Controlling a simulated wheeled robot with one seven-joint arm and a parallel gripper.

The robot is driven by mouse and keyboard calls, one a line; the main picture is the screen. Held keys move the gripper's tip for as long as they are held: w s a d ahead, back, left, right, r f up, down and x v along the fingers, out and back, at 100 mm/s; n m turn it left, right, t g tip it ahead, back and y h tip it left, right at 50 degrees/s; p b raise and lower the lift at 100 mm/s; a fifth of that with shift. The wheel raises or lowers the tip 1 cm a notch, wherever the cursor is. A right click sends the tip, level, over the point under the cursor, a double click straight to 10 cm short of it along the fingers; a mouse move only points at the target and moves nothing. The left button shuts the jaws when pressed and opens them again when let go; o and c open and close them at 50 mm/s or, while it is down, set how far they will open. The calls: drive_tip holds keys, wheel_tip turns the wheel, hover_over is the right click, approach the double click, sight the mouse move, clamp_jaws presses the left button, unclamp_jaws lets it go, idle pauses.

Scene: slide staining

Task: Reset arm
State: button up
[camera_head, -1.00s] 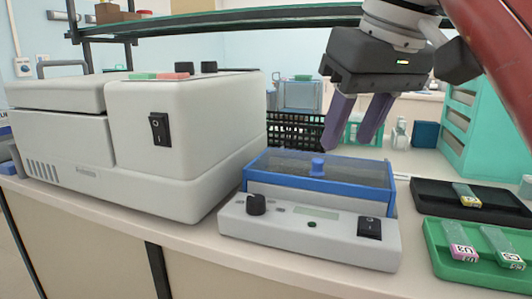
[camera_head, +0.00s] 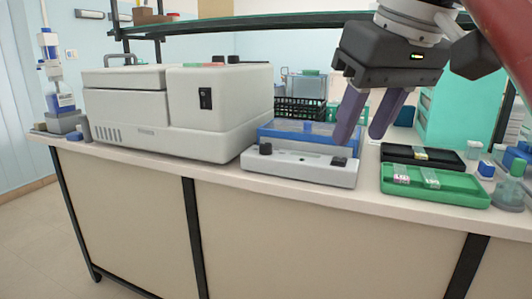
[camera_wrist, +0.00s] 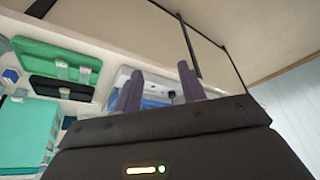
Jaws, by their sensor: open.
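My gripper (camera_head: 362,138) is at the upper right of the head view, with its two purple fingers spread apart and nothing between them. The fingers point down and overlap the right part of the blue-rimmed device (camera_head: 290,168) in that view. In the wrist view the fingers of my gripper (camera_wrist: 158,92) stand apart in front of that device (camera_wrist: 122,78), which they partly hide. No held object shows in either view.
A large white machine (camera_head: 140,110) stands left of the device. A green tray (camera_head: 450,190) with slides and a black tray (camera_head: 390,152) lie to the right. A shelf (camera_head: 250,24) runs above. Floor is open at front left.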

drive_tip(key=s+d+f+m+h, duration=0.1)
drive_tip(key=s+d+f+m, duration=0.1)
drive_tip(key=f, duration=1.5)
drive_tip(key=s+d+f+m+t, duration=0.1)
drive_tip(key=s+d+f+m, duration=0.1)
drive_tip(key=f, duration=1.6)
drive_tip(key=shift+s+m+t+h, duration=0.3)
drive_tip(key=shift+s+h, duration=0.05)
drive_tip(key=shift+h, duration=0.05)
